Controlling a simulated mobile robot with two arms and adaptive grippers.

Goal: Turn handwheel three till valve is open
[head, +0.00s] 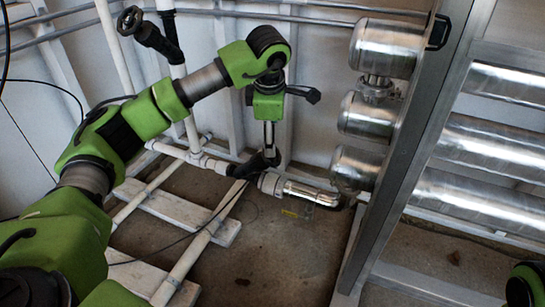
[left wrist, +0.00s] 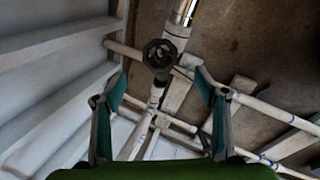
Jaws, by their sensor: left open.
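A dark handwheel (left wrist: 160,55) on a white pipe is ahead of my left gripper in the left wrist view. My left gripper (left wrist: 161,82) is open, its two teal-lined fingers spread to either side below the wheel, with nothing between the tips. In the head view my left gripper (head: 269,145) points down just above a black valve (head: 253,165) on the low white pipe, and partly hides it. My right gripper is out of view.
Another black handwheel (head: 130,20) is on a pipe at the upper left. A metal frame (head: 405,150) stands at right. Bare floor (head: 275,255) lies in front.

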